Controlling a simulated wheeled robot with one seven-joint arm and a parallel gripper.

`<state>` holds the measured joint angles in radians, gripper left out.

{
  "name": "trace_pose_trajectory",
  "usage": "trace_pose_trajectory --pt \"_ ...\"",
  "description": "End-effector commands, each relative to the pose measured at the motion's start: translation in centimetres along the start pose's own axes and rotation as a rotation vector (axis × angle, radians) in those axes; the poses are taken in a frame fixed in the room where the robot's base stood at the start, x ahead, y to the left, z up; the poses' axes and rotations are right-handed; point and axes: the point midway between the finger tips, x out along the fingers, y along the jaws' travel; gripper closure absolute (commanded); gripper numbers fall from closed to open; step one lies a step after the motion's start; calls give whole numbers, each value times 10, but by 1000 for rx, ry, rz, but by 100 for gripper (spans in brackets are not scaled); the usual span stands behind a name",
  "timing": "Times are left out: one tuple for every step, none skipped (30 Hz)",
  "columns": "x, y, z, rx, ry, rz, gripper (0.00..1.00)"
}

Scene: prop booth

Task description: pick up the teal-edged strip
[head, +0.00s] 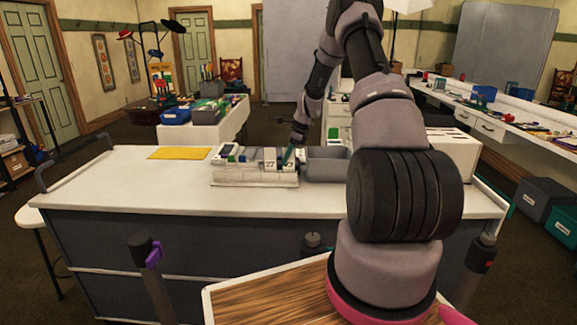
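A small teal-edged strip (288,156) shows at the right end of a clear divided holder (255,180) on the white counter. It looks tilted, and its lower part is hidden among the holder's contents. My gripper (294,146) is small in the head view, just above the strip and pointing down. I cannot tell whether it touches the strip or whether its fingers are open or shut.
White, green and blue pieces, one marked 27, fill the holder beside the strip. A grey bin (327,165) stands just right of it. A yellow sheet (180,153) lies to the left on the counter (120,190), which is otherwise mostly clear there.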

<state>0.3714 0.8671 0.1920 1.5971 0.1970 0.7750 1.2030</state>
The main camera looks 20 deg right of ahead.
Motion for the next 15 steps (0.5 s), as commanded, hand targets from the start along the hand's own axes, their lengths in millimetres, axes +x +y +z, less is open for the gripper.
trace_pose_trajectory --pt "0 0 0 0 0 0 100" --pt "0 0 0 0 0 0 100" --pt "-1 0 0 0 0 0 100" --pt "-1 0 1 0 0 -1 100" --pt "-3 0 1 -1 0 -1 100" --pt "-6 0 3 -1 0 -2 100" --pt "-9 0 4 -1 0 -1 100" --pt "-13 0 6 -1 0 -1 100" --pt "-20 -1 9 -2 0 -3 100" --pt "-26 -1 11 -2 0 -4 100" --pt "-31 -1 13 -2 0 -3 100" --pt "-39 -1 16 -3 1 -4 100" --pt "-45 -1 19 -3 0 -4 100" --pt "-51 0 22 -3 0 -4 100" --pt "-58 -1 25 -3 1 -3 100"
